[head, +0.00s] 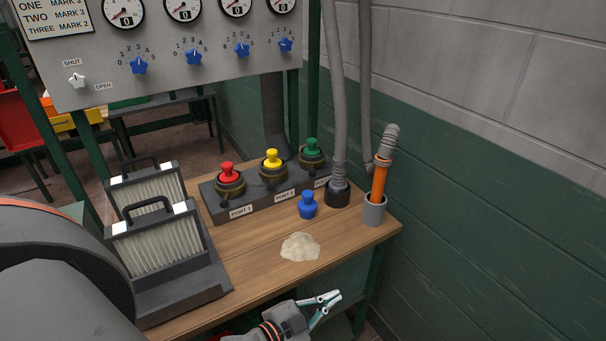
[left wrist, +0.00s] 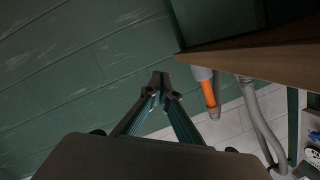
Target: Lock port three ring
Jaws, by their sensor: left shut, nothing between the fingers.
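The port block (head: 265,195) stands on the wooden bench with three ringed ports in a row. The port at the right end has a green plug (head: 312,147) in a dark ring (head: 312,161); its label is mostly hidden. Port 1 has a red plug (head: 228,173) and port 2 a yellow plug (head: 272,158). Whether any ring is locked cannot be told. My left gripper (head: 337,297) is low at the bench's front edge, well apart from the block. Its fingers meet, empty, in the left wrist view (left wrist: 160,82). My right gripper is not seen.
On the bench (head: 255,277) are a blue plug (head: 307,205), a pale powder heap (head: 300,247), two filters (head: 155,245) and a grey cup (head: 374,211) with an orange tool (head: 379,182). A grey hose (head: 338,100) drops near the green port. A wall is right.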

